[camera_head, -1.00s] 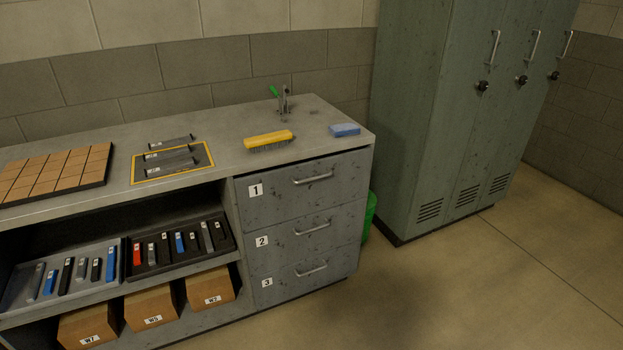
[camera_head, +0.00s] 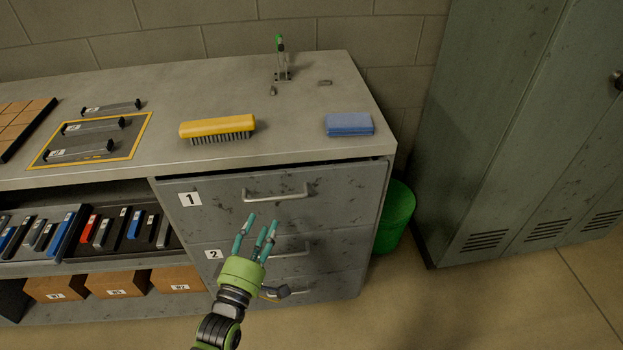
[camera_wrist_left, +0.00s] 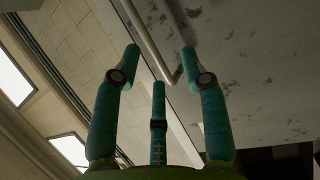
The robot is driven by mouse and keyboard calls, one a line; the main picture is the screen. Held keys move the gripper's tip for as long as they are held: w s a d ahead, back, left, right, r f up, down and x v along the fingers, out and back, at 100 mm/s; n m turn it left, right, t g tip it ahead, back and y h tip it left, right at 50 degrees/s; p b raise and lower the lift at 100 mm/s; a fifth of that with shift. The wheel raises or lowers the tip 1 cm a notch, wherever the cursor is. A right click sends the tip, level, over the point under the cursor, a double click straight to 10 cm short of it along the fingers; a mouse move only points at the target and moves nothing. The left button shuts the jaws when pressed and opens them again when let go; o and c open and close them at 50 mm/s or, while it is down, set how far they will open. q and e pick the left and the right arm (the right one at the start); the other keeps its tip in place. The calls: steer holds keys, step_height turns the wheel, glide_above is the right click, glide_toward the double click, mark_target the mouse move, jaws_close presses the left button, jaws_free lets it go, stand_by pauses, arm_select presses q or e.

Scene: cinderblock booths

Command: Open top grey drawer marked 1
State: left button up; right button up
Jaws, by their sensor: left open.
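The top grey drawer (camera_head: 330,200) carries a white label 1 (camera_head: 190,199) and is shut flush in the cabinet. Its metal bar handle (camera_head: 276,194) is near the top middle of its front. My left gripper (camera_head: 258,228), green with teal fingers, is open and empty in front of the drawers, a little below that handle. In the left wrist view, the fingers (camera_wrist_left: 160,75) point toward a drawer front (camera_wrist_left: 245,60), with a bar handle (camera_wrist_left: 150,40) beyond and between them, apart from the fingertips as far as I can tell. My right gripper is not in view.
Drawer 2 (camera_head: 330,255) lies below. On the worktop are a yellow brush (camera_head: 217,126), a blue sponge (camera_head: 349,124) and a green-handled clamp (camera_head: 281,60). A green bin (camera_head: 395,215) stands right of the cabinet, near grey-green lockers (camera_head: 510,120). Floor in front is clear.

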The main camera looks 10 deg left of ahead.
mark_target(272, 200)
arm_select(q)
steer(key=shift+w+d+r+n, duration=0.3)
steer(key=shift+w+r, duration=0.45)
steer(key=shift+r, duration=0.15)
steer(key=w, duration=0.2)
steer(key=w+r, duration=0.1)
steer(key=w, duration=0.2)
steer(key=shift+d+p, duration=0.15)
steer(key=shift+p, duration=0.15)
steer(key=shift+w, duration=0.4)
steer(key=shift+d, duration=0.1)
jaws_close()
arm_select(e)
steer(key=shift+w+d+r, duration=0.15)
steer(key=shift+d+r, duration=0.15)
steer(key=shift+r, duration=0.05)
